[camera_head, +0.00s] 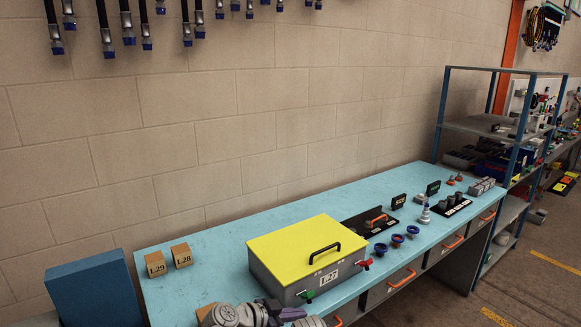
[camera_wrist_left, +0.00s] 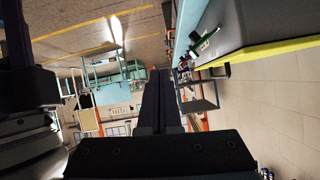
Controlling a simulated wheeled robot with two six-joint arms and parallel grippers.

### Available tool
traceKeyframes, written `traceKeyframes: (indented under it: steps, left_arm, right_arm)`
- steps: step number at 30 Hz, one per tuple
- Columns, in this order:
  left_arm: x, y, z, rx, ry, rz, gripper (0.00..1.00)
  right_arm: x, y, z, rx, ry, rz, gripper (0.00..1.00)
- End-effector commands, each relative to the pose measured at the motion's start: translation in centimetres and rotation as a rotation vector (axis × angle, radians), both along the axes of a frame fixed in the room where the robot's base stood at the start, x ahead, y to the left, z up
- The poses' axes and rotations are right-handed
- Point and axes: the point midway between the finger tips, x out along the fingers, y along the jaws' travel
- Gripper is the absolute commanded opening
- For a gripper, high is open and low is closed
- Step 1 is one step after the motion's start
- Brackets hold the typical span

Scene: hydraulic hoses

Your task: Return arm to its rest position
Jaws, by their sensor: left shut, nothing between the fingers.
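My left gripper (camera_head: 288,314) is low in the head view, just in front of the grey box with the yellow lid (camera_head: 307,248). In the left wrist view its dark fingers (camera_wrist_left: 158,88) lie together with nothing between them. The box stands on the blue workbench (camera_head: 215,250); its lid is closed, with a black handle on top and a label on the front. The box side also shows in the left wrist view (camera_wrist_left: 245,25), upper right of the fingers. My right gripper does not show.
Two wooden blocks, L29 (camera_head: 155,264) and L28 (camera_head: 181,256), stand at the bench's left. Blue round fittings (camera_head: 398,240) and black stands are right of the box. Hoses (camera_head: 105,40) hang on the wall. A shelf rack (camera_head: 490,125) stands beyond. Bare bench lies behind the box.

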Motion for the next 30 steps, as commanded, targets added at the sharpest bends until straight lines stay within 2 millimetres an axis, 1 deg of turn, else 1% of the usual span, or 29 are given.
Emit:
traceKeyframes:
  steps: [5,8,9,12,15,18,24,25,27,30]
  left_arm:
    - [-1.3,2.2,-3.4,0.071,0.227,0.077,0.0]
    - [-2.5,4.5,-5.9,0.135,0.403,0.176,0.0]
    - [-3.0,5.8,-6.9,0.166,0.482,0.233,0.0]
    - [-4.4,8.9,-9.0,0.239,0.649,0.391,0.0]
    - [-5.6,11.7,-10.2,0.296,0.769,0.545,0.0]
    - [-6.6,14.1,-11.0,0.345,0.856,0.692,0.0]
    - [-8.4,18.5,-11.5,0.42,0.969,0.977,0.0]
    - [-8.7,18.3,-11.6,0.433,0.974,0.988,0.0]
    - [-9.3,16.5,-11.6,0.468,0.965,0.941,0.0]
    - [-10.2,14.4,-11.6,0.518,0.958,0.894,0.0]
  right_arm:
    - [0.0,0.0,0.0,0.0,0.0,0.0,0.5]
    - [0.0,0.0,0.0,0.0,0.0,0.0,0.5]
    - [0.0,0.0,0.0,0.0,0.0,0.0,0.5]
    - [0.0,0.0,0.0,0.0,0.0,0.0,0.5]
    - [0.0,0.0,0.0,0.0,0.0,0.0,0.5]
    - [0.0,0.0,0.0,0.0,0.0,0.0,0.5]
    - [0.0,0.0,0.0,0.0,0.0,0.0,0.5]
    - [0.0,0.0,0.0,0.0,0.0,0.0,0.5]
    - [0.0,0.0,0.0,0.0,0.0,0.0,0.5]
    - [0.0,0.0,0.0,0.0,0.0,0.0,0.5]
